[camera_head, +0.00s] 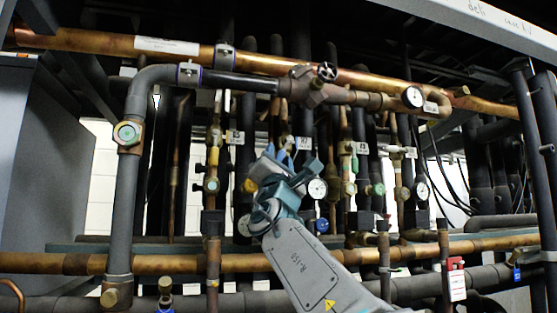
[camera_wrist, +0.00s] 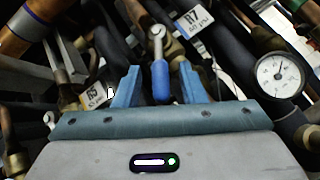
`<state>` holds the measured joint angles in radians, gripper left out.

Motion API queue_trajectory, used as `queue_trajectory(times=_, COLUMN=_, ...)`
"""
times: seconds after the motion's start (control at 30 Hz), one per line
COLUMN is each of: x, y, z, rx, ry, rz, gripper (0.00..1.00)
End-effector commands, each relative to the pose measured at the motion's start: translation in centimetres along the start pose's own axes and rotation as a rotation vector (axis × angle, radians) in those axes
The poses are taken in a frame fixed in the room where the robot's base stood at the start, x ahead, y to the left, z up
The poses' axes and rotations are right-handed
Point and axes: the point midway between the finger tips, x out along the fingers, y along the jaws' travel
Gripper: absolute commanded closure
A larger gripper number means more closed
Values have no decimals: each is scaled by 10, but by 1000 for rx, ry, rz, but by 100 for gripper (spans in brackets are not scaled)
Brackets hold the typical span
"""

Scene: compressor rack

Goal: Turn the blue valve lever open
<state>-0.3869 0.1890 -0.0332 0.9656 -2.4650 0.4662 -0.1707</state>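The blue valve lever (camera_wrist: 161,84) shows in the wrist view, its blue grip pointing down toward my gripper from a metal stem and round pivot above. My gripper (camera_wrist: 159,67) has its two blue fingers apart, one on each side of the lever's grip. Gaps show on both sides, so the fingers do not look closed on it. In the head view my gripper (camera_head: 281,156) reaches up among the vertical pipes at the centre. There the lever cannot be told apart from the blue fingers.
A white-faced gauge (camera_wrist: 279,76) stands right of the gripper, and a tag marked R7 (camera_wrist: 195,20) hangs above. Another tag (camera_wrist: 93,96) is at left. In the head view, copper pipes (camera_head: 120,43) cross above and below, with dense vertical pipes around my arm.

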Motion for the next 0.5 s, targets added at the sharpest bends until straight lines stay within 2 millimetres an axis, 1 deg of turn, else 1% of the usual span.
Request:
queue_trajectory(times=0.17, x=-2, y=0, z=0, rx=0, ry=-1, rz=0, gripper=63)
queue_trajectory(times=0.27, x=-10, y=-1, z=0, rx=1, ry=-2, rz=0, gripper=63)
queue_trajectory(times=0.37, x=-26, y=-2, z=-2, rx=0, ry=-1, rz=0, gripper=63)
queue_trajectory(times=0.5, x=-54, y=-2, z=-2, rx=1, ry=-1, rz=1, gripper=63)
